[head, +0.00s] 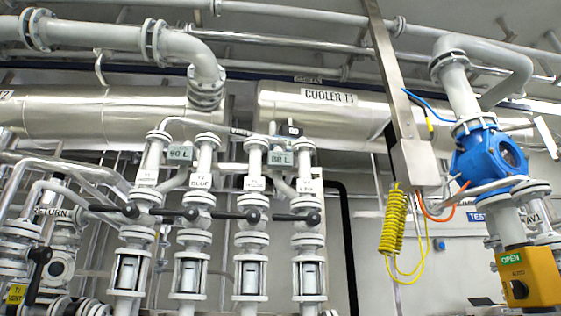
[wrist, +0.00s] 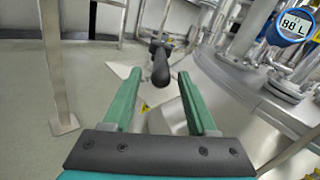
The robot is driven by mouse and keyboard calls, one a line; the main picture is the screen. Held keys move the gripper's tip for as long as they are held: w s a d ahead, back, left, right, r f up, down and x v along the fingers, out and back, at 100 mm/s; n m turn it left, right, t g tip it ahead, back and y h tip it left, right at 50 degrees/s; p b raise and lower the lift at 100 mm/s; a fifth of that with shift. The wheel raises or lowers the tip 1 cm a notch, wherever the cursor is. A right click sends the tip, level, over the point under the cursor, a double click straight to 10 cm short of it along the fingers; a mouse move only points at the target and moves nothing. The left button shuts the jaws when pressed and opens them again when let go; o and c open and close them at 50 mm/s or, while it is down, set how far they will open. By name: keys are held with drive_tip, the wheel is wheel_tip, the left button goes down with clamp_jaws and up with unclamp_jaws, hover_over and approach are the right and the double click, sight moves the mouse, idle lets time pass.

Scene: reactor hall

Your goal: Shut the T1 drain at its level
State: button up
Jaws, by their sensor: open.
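My gripper (wrist: 159,74) shows in the wrist view with its two green fingers apart and nothing held. A black lever handle (wrist: 160,62) lies ahead, in line with the gap between the fingertips; I cannot tell how far beyond them it is. A round level display (wrist: 293,25) at the upper right of the wrist view reads about 88 L. In the head view, the tank marked COOLER T1 (head: 330,97) is above a row of valves with black levers (head: 240,216), all lying roughly level. I cannot read which valve is the T1 drain. My gripper is not in the head view.
A blue valve (head: 490,155) and a yellow OPEN box (head: 527,277) stand at right. A metal post (wrist: 55,70) stands left in the wrist view.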

idle(0.3)
drive_tip(key=shift+w+d+p, duration=0.15)
drive_tip(key=shift+d+p, duration=0.05)
drive_tip(key=shift+p, duration=0.1)
drive_tip(key=x, duration=0.6)
drive_tip(key=shift+w+f, duration=0.1)
drive_tip(key=shift+w+d, duration=0.4)
clamp_jaws()
idle(1.2)
